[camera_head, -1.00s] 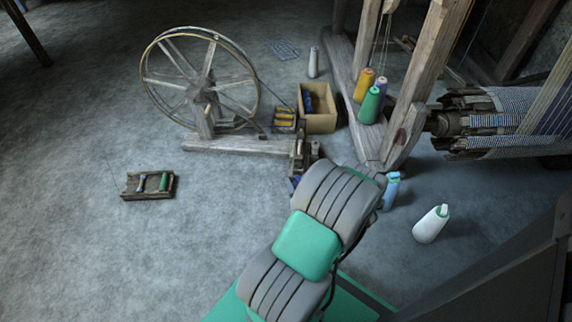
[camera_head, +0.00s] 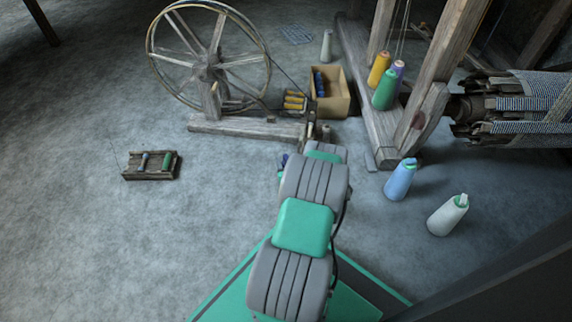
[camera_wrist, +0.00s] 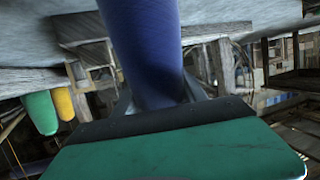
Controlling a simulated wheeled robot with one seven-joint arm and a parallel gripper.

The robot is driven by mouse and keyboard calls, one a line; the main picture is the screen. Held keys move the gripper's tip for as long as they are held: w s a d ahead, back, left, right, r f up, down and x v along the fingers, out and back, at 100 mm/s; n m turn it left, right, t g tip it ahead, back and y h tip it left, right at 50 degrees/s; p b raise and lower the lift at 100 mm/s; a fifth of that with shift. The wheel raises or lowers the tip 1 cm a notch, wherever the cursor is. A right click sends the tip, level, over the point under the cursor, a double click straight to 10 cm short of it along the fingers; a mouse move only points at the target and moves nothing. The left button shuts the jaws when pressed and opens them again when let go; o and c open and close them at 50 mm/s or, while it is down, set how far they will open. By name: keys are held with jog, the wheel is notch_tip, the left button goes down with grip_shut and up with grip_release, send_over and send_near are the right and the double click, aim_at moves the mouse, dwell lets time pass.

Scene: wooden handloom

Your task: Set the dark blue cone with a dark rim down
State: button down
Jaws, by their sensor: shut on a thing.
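The dark blue cone (camera_wrist: 147,40) fills the upper middle of the wrist view, close to the camera. My gripper (camera_wrist: 160,95) is shut on it, with dark fingers at both sides of its lower part in the picture. Its dark rim cannot be made out. In the head view my arm hides most of the gripper and cone; only a small dark blue patch (camera_head: 284,160) shows left of the arm, near the spinning wheel's base. Whether the cone touches the floor cannot be told.
A light blue cone (camera_head: 400,180) and a white cone (camera_head: 447,215) stand on the floor at right. Green (camera_head: 385,90) and yellow (camera_head: 379,69) cones stand by the loom post. The spinning wheel (camera_head: 208,62), cardboard box (camera_head: 345,97) and bobbin rack (camera_head: 151,175) surround open floor.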

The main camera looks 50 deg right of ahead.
jog(key=shift+d, duration=0.15)
jog(key=c, duration=0.6)
grip_release()
jog(key=shift+f, duration=0.1)
jog(key=shift+c, duration=0.2)
jog(key=p+v, duration=0.3)
jog(key=v, duration=0.4)
jog(key=shift+s+a+p, duration=0.2)
jog(key=shift+a+p, duration=0.05)
jog(key=shift+p, duration=0.1)
